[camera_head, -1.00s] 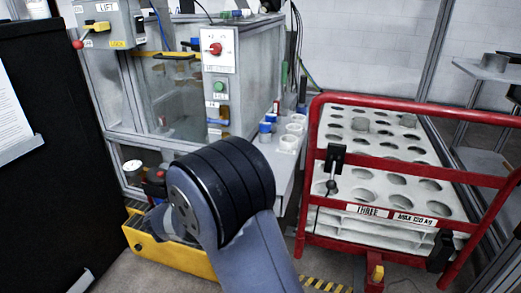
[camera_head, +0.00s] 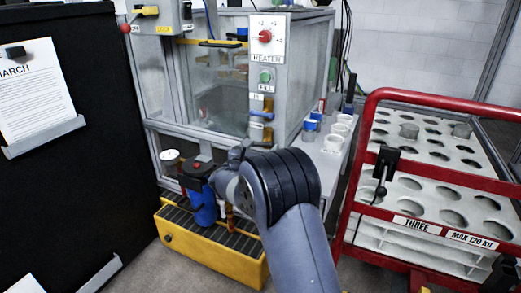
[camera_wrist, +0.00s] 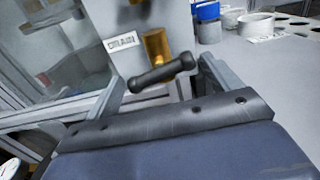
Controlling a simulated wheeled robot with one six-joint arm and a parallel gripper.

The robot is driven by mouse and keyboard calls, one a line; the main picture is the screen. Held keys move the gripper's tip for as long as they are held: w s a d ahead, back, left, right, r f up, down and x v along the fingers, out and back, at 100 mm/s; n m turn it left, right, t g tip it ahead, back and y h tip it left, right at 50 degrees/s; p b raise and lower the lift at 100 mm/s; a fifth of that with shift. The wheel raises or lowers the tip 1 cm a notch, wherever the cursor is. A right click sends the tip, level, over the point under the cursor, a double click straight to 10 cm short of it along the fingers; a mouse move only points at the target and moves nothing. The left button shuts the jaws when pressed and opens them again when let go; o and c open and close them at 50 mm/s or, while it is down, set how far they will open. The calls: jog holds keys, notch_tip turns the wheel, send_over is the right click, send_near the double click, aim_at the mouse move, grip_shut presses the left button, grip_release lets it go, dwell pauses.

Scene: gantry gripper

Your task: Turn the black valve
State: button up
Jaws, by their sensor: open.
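The black valve handle (camera_wrist: 162,73) is a short dark bar on a brass body (camera_wrist: 156,44), beside a DRAIN label on a grey panel in the wrist view. The bar lies slightly tilted, its right end higher. My gripper (camera_wrist: 163,69) is open. Its two grey fingers show on either side of the bar, one to the left and one to the right. I cannot tell whether they touch it. In the head view my arm hides the gripper, and I cannot make out the black handle clearly there.
A panel with a red HEATER knob (camera_head: 265,36) and a blue handle (camera_head: 262,114) is on the glass cabinet. A blue filter unit (camera_head: 203,200) stands over a yellow tray (camera_head: 210,249). A red-framed cart (camera_head: 440,105) is at right, a black board (camera_head: 97,110) at left.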

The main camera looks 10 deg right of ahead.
jog(key=shift+w+d, duration=0.2)
jog(key=shift+w, duration=0.05)
jog(key=shift+c, duration=0.5)
jog(key=c, duration=0.5)
jog(key=m+b, duration=0.2)
jog(key=shift+m, duration=0.4)
jog(key=shift+c, duration=0.2)
jog(key=o, duration=0.6)
jog(key=shift+o, duration=0.2)
